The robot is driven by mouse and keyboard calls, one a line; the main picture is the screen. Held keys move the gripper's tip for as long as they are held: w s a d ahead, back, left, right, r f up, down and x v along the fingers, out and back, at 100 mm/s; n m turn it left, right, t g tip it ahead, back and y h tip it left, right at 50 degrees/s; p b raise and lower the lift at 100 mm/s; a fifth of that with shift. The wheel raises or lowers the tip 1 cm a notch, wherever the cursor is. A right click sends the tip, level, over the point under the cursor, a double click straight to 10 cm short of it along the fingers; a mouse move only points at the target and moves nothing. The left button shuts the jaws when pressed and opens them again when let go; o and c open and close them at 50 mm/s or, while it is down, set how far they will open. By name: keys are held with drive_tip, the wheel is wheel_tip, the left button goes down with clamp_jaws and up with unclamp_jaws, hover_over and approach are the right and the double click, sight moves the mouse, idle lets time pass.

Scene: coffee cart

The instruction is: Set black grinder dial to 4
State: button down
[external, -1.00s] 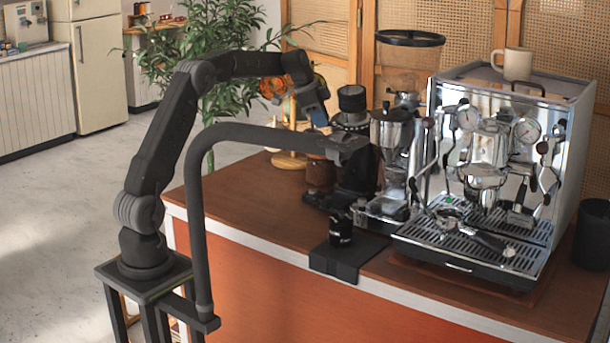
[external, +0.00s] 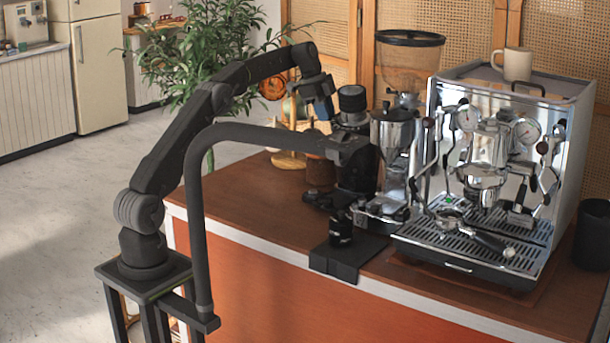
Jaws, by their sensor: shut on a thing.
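The black grinder (external: 357,170) stands upright on the brown counter, left of a silver grinder, with a ribbed round black top (external: 351,98). My gripper (external: 324,113) points down at the grinder's upper left side, close beside that top. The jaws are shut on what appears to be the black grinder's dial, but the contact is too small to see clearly. The dial's numbers and pointer cannot be read in this view.
The silver grinder (external: 392,140) with a clear hopper and the espresso machine (external: 500,165) stand close on the right. A dark curved post (external: 197,230) rises in front and reaches across to the black grinder. A black tamper (external: 340,230) sits on a mat at the front edge.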

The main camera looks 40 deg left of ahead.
drive_tip(key=c, duration=1.1)
unclamp_jaws()
drive_tip(key=shift+r, duration=0.1)
drive_tip(key=s+a+r, duration=0.1)
drive_tip(key=s+a, duration=0.1)
drive_tip(key=a, duration=0.2)
drive_tip(key=s+a+r, duration=0.2)
drive_tip(key=a, duration=0.2)
drive_tip(key=s+a+r, duration=0.1)
drive_tip(key=s+a, duration=0.1)
drive_tip(key=a, duration=0.2)
drive_tip(key=shift+s+r, duration=0.2)
drive_tip(key=shift+r, duration=0.1)
